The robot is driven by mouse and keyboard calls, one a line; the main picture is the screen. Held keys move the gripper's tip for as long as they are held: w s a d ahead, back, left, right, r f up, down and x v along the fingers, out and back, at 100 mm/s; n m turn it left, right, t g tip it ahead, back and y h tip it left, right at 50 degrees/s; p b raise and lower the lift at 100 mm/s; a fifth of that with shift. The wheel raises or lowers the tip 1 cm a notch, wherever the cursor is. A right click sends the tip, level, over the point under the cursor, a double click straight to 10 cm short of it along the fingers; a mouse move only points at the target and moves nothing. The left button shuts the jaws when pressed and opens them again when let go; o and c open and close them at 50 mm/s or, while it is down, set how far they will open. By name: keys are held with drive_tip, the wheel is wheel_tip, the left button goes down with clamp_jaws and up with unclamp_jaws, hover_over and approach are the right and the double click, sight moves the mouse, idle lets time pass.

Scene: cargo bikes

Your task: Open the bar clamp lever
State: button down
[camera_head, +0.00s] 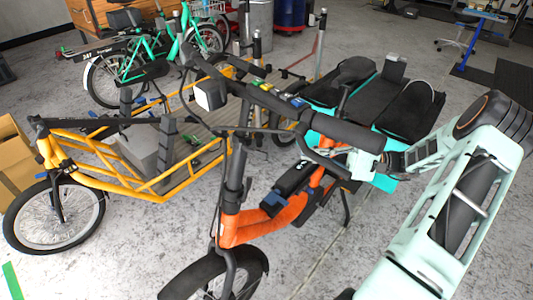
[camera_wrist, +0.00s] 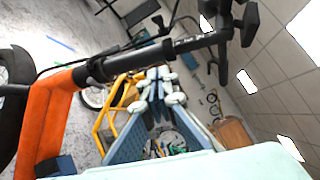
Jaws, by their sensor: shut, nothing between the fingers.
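An orange bike (camera_head: 265,222) with a black stem (camera_head: 236,165) and black handlebar (camera_head: 320,122) stands in front of me. A black part with a blue end (camera_head: 275,204) sits by its orange frame; I cannot tell whether it belongs to the clamp. In the wrist view, the orange frame (camera_wrist: 45,125) and black stem (camera_wrist: 130,60) cross the left and top. My gripper (camera_head: 350,161) is shut and empty, just below the right handlebar grip. Its pale fingers show in the wrist view (camera_wrist: 158,82); contact cannot be told.
A yellow cargo bike (camera_head: 120,180) stands at left, close to the orange bike. A teal carrier with black seats (camera_head: 400,105) is behind the handlebar. A green bike (camera_head: 150,50) stands farther back.

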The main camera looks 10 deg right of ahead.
drive_tip(key=a+r, duration=0.3)
drive_tip(key=a, duration=0.7)
drive_tip(key=shift+s+a+r+t+y+p, duration=0.25)
drive_tip(key=shift+s+r+t+y+p, duration=0.05)
drive_tip(key=shift+s+p, duration=0.1)
